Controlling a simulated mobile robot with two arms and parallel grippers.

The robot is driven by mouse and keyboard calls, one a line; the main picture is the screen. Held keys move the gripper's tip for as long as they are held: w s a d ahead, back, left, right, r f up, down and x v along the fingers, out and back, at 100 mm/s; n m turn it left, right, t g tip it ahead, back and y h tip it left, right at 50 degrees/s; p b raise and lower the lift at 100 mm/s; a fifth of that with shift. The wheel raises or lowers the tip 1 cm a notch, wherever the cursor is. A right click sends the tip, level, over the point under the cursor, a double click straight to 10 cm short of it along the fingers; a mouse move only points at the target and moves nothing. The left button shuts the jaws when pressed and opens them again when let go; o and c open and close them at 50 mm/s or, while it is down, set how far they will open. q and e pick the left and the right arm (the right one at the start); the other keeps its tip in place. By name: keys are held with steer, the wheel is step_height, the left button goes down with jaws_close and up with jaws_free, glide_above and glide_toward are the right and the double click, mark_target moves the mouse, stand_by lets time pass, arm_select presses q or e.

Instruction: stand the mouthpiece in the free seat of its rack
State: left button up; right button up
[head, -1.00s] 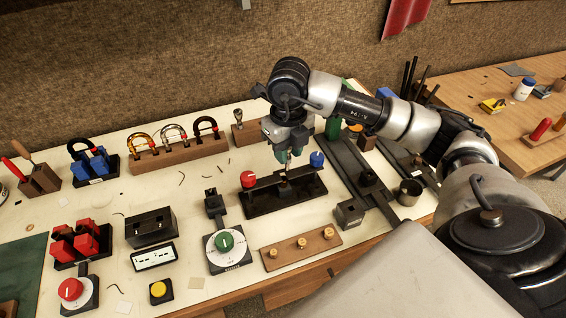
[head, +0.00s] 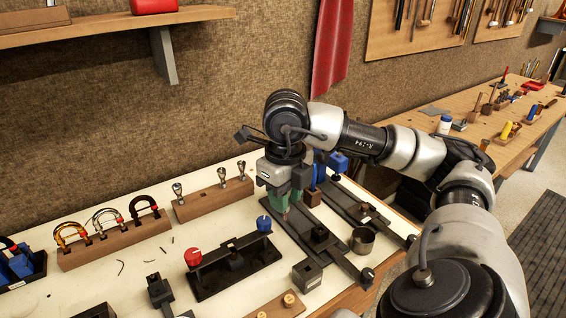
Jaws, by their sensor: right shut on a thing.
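The mouthpiece rack (head: 212,202) is a long wooden block at the back of the bench. Silver mouthpieces stand upright in it, one (head: 178,191) at its left end and two (head: 222,176) toward its right end. A wider gap between them shows an empty seat. My right gripper (head: 283,208) points down, to the right of the rack and apart from it, above the bench. It is shut on the mouthpiece, which its fingers almost wholly hide. My left gripper is not in view.
A black fixture (head: 210,285) with red and blue knobs lies in front of the rack. A wooden stand (head: 120,240) with several horseshoe-shaped pieces is left of it. Dark rails (head: 335,248) and a metal cup (head: 362,241) lie right. Bench between rack and fixture is mostly clear.

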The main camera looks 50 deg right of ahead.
steer(key=shift+r, duration=0.1)
steer(key=shift+r+p, duration=1.3)
steer(key=shift+r, duration=0.25)
